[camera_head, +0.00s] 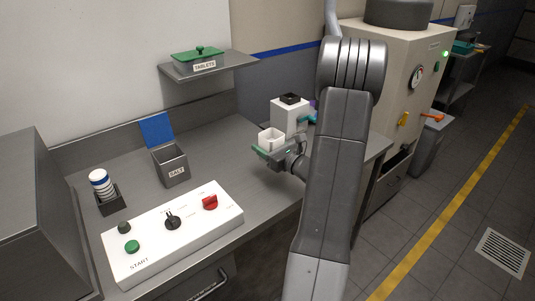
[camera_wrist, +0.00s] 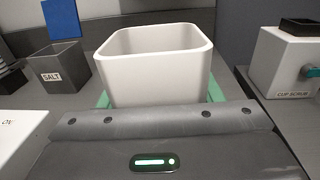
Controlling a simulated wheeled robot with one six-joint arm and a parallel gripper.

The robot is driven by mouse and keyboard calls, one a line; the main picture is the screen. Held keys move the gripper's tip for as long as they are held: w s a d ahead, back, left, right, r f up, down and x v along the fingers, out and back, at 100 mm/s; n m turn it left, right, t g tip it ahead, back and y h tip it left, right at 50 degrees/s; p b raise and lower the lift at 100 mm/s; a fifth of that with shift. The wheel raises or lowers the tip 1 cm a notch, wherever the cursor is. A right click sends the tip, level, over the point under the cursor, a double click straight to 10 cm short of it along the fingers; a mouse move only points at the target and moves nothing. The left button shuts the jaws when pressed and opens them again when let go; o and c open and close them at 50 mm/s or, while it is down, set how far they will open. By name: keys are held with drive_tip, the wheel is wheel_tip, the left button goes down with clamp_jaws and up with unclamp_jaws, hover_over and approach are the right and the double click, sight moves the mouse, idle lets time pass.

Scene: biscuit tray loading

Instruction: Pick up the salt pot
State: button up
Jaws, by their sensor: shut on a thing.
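My gripper (camera_head: 268,151) is shut on a white, square, open-topped pot (camera_head: 271,137). In the wrist view the pot (camera_wrist: 155,75) stands upright between my green fingers, with no label on the sides I see. Its visible inside walls are bare; its bottom is hidden. I cannot tell whether it touches the counter. A grey open box labelled SALT (camera_head: 170,168) stands apart on the counter to the left, with a blue panel (camera_head: 156,130) behind it. The box also shows at the left of the wrist view (camera_wrist: 58,75).
A white box dispenser labelled CUP SCRUB (camera_wrist: 285,65) stands close on the right. A white control panel (camera_head: 140,248) with knobs lies at the counter's front. A dark holder (camera_head: 110,203) with a striped cylinder is at left. A shelf (camera_head: 235,62) carries a green-lidded TABLETS dish.

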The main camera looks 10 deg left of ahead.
sight(265, 134)
drive_tip(key=shift+r, duration=1.9)
drive_tip(key=shift+a, duration=0.15)
drive_tip(key=s+a+b, duration=0.1)
drive_tip(key=a, duration=0.8)
drive_tip(key=s+a+r+b, duration=0.1)
drive_tip(key=s+a+b, duration=0.1)
drive_tip(key=a, duration=0.8)
drive_tip(key=s+a+b, duration=0.1)
drive_tip(key=s+a, duration=0.1)
drive_tip(key=a, duration=0.8)
drive_tip(key=shift+s+r+b, duration=0.1)
drive_tip(key=shift+r+b, duration=0.2)
